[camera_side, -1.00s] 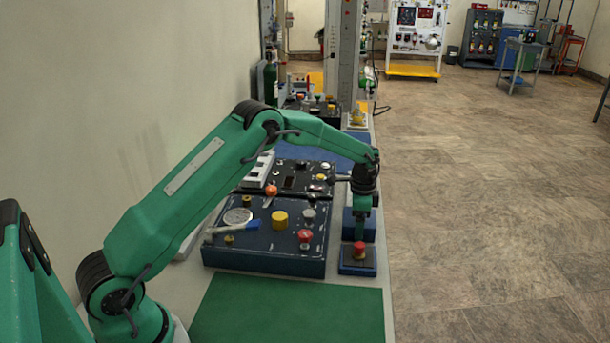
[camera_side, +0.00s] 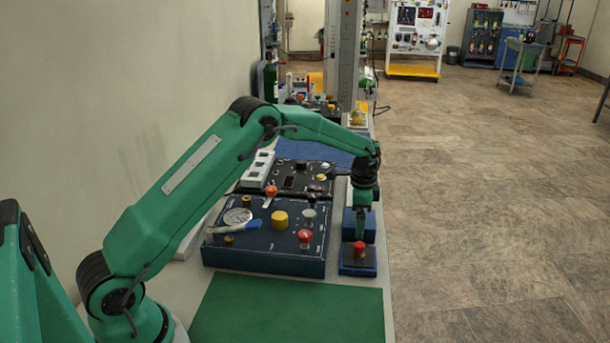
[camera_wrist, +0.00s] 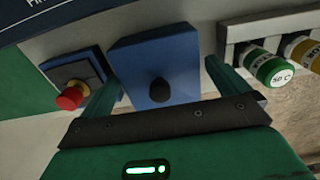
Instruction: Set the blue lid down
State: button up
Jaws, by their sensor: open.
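The blue lid (camera_wrist: 153,55) is a square blue piece with a black knob (camera_wrist: 160,89), seen from above in the wrist view. My gripper (camera_wrist: 163,85) is open, with one green finger on each side of the knob and a gap to it. In the side view a blue block (camera_side: 370,228) stands behind the red-button box, and my gripper (camera_side: 360,236) points down at it. The fingertips partly cover the block there. I cannot tell lid from box in that view.
A red push-button (camera_side: 359,247) on a blue box stands just in front; it also shows at left in the wrist view (camera_wrist: 70,97). A dark panel (camera_side: 262,262) with knobs is to the left. Green and yellow cylinders (camera_wrist: 274,72) are in a white rack at right. A green mat (camera_side: 290,310) lies clear in front.

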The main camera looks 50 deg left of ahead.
notch_tip(320, 180, up, 10)
jog(key=shift+r, duration=0.15)
dwell(0.3)
dwell(0.5)
jog(key=shift+s+r, duration=0.25)
jog(key=shift+r, duration=0.25)
jog(key=s+d+r+n+t, duration=0.25)
jog(key=s+r+n, duration=0.25)
jog(key=s+r, duration=1.05)
jog(key=s+f+n+t, duration=0.1)
jog(key=s+f+n, duration=0.1)
jog(key=s, duration=0.8)
jog(key=s+d+f+n+t, duration=0.1)
jog(key=s+f+n+t, duration=0.1)
jog(key=s, duration=0.8)
jog(key=shift+s+f, duration=0.3)
jog(key=shift+s, duration=0.1)
